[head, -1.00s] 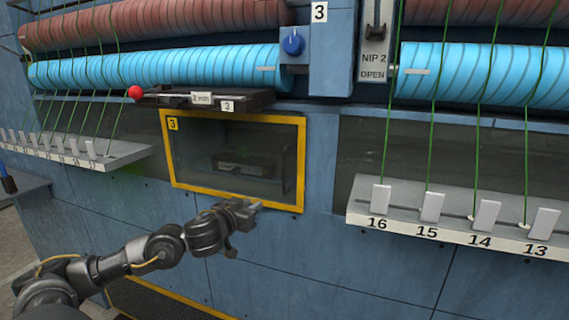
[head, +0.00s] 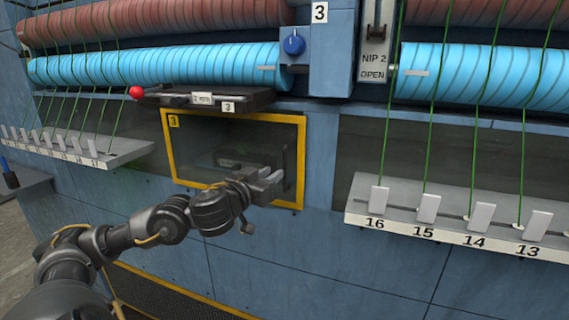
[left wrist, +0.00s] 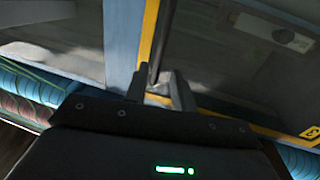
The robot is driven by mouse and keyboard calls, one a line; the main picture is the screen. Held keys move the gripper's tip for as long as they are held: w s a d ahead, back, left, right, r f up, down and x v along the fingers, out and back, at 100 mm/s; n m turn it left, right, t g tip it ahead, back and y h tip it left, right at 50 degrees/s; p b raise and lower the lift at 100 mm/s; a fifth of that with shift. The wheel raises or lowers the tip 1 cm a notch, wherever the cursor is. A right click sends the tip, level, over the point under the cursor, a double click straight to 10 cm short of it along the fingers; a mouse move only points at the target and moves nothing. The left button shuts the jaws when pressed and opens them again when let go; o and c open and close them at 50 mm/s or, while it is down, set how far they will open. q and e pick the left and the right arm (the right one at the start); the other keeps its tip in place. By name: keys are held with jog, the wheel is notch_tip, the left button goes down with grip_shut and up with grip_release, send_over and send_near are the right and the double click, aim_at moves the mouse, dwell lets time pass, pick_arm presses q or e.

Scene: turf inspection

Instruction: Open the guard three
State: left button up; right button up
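Guard three (head: 299,140) is a see-through panel in a yellow frame with a small 3 label, set in the blue machine front; it looks shut. It also shows in the left wrist view, where its yellow frame (left wrist: 148,35) crosses above my fingers. A dark upright bar (left wrist: 163,40), seemingly the handle, stands beside that frame edge and ends between my fingertips in the picture. My left gripper (head: 271,182) is in front of the guard's lower right part. In the left wrist view its fingers (left wrist: 160,88) are apart, with no clear grip on the bar. My right gripper is not in view.
Above the guard is a dark ledge (head: 255,99) with a red ball knob (head: 136,92). A blue knob (head: 293,45) is higher up. A numbered shelf (head: 460,235) with white tabs and green yarns juts out at right; another (head: 125,153) is at left.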

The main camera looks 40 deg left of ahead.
pick_arm(q)
send_over(285, 188)
jog(key=shift+w+a+p, duration=0.2)
jog(key=shift+a+p, duration=0.05)
jog(key=shift+p, duration=0.2)
grip_shut()
